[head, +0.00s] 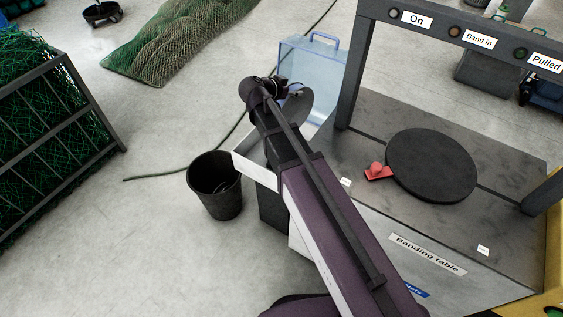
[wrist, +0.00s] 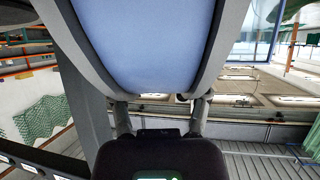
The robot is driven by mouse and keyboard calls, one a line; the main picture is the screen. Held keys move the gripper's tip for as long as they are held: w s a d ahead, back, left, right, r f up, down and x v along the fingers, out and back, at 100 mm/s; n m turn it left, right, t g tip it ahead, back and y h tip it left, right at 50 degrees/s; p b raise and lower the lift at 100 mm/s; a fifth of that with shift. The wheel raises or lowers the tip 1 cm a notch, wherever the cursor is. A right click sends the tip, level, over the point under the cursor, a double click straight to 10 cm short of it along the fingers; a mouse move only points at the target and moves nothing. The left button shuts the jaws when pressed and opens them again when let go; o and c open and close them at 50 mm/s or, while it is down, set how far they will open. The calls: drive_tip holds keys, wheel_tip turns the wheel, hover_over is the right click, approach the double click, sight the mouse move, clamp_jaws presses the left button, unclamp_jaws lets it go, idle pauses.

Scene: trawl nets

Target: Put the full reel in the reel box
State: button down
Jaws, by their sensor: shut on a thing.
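The full reel shows large in the wrist view (wrist: 150,40), with a pale blue winding between two grey flanges. My gripper (wrist: 160,115) is shut on it, with a finger at each side. In the head view the reel (head: 299,103) appears as a grey disc, partly hidden by my arm. My gripper (head: 288,88) is at the far end of the arm there, its fingers hard to make out.
The banding table (head: 350,240) stands right of my arm, with a black round plate (head: 430,165), a red piece (head: 377,171) and a grey frame (head: 355,70). A black bin (head: 216,185) and a white tray (head: 252,170) are left of it. A net rack (head: 85,95) is far left.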

drive_tip(key=w+a+f+n+t+y+b, duration=0.2)
drive_tip(key=a+f+b, duration=0.1)
drive_tip(key=f+b, duration=0.6)
drive_tip(key=shift+w+a+f, duration=0.15)
drive_tip(key=shift+w+f, duration=0.1)
idle(0.3)
wheel_tip(320, 180, down, 6)
drive_tip(key=b, duration=0.6)
drive_tip(key=shift+f, duration=0.15)
idle(0.4)
drive_tip(key=shift+f+b, duration=1.9)
drive_tip(key=shift+b, duration=0.05)
drive_tip(key=shift+f, duration=0.1)
drive_tip(key=shift+c, duration=0.4)
unclamp_jaws()
